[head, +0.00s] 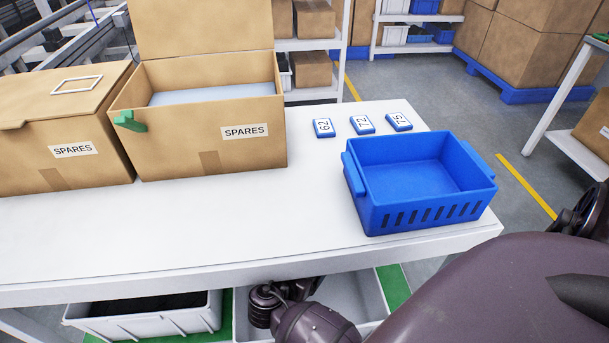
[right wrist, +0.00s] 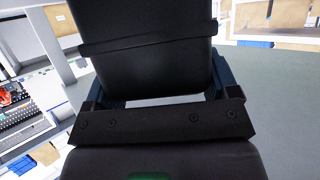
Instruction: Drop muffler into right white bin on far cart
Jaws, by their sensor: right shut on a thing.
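In the right wrist view my right gripper (right wrist: 163,84) is shut on the muffler (right wrist: 147,40), a black rounded block with a raised band across it. The muffler stands out between the two fingers, and its far end is cut off by the frame's top. Neither the right gripper nor the muffler shows in the head view. My left gripper is not visible in the head view. I cannot identify the far cart or its right white bin for certain.
A white table (head: 150,225) holds two SPARES cartons (head: 205,130), a blue basket (head: 425,175) and numbered blue tags (head: 362,124). Low by the table's front are a left pale bin (head: 150,318) and a right one (head: 365,293), partly hidden.

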